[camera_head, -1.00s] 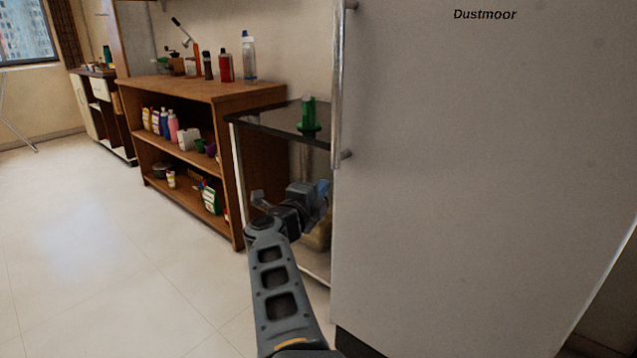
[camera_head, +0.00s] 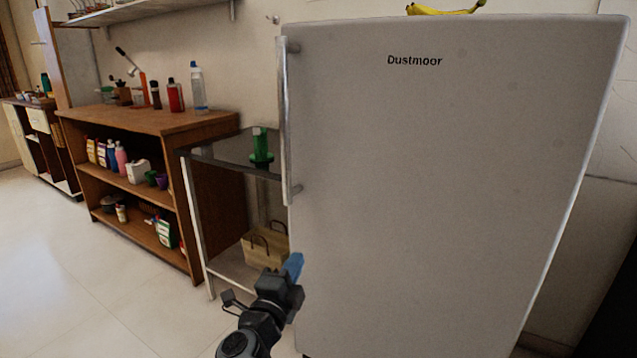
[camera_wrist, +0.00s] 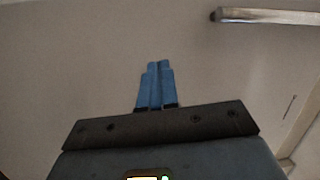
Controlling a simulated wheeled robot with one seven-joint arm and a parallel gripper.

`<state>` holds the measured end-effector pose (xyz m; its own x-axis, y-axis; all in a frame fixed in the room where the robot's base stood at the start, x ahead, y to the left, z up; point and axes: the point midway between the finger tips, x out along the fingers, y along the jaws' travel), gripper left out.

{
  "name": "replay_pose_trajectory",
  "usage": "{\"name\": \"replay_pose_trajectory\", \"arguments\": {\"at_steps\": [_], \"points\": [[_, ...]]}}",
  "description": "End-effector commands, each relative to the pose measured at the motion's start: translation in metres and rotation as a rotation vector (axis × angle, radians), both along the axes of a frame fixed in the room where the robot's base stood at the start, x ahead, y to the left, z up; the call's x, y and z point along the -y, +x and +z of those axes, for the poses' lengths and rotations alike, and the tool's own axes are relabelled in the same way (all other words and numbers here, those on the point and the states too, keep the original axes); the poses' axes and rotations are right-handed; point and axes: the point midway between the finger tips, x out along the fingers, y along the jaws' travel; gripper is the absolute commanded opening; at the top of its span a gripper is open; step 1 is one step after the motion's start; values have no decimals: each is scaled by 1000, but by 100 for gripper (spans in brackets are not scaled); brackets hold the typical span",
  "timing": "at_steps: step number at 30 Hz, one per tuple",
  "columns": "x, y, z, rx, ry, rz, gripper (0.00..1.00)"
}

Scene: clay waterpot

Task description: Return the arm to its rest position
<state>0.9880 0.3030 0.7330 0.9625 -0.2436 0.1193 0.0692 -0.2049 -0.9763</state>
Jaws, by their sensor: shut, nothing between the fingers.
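My gripper (camera_head: 293,266) is low in the head view, in front of the lower left edge of the fridge. Its blue fingers point up and away. In the wrist view my gripper (camera_wrist: 157,68) shows its blue fingers together, with nothing between them. A plain pale surface with a metal bar (camera_wrist: 265,16) fills most of that view. Part of my arm runs out of the bottom of the head view.
A white fridge (camera_head: 430,180) labelled Dustmoor stands close on the right, with bananas (camera_head: 445,9) on top. A small dark-topped table (camera_head: 225,150) holds a green object (camera_head: 261,145); a basket (camera_head: 266,246) sits below. A wooden shelf (camera_head: 150,122) stands left. The left floor is clear.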

Motion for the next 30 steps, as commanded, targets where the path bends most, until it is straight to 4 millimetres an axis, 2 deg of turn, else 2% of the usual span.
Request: {"name": "replay_pose_trajectory", "arguments": {"at_steps": [1, 6, 11, 15, 21, 24, 30], "points": [[33, -5, -14, 14, -64, -13, 0], [115, -31, -42, 51, -261, -20, 0], [179, -69, -63, 61, -439, -13, 0], [225, -112, -78, 53, -587, 2, 0], [276, -185, -94, 16, -782, 39, 0], [295, -225, -99, -13, -870, 64, 0], [319, -308, -101, -85, -1024, 117, 0]]}}
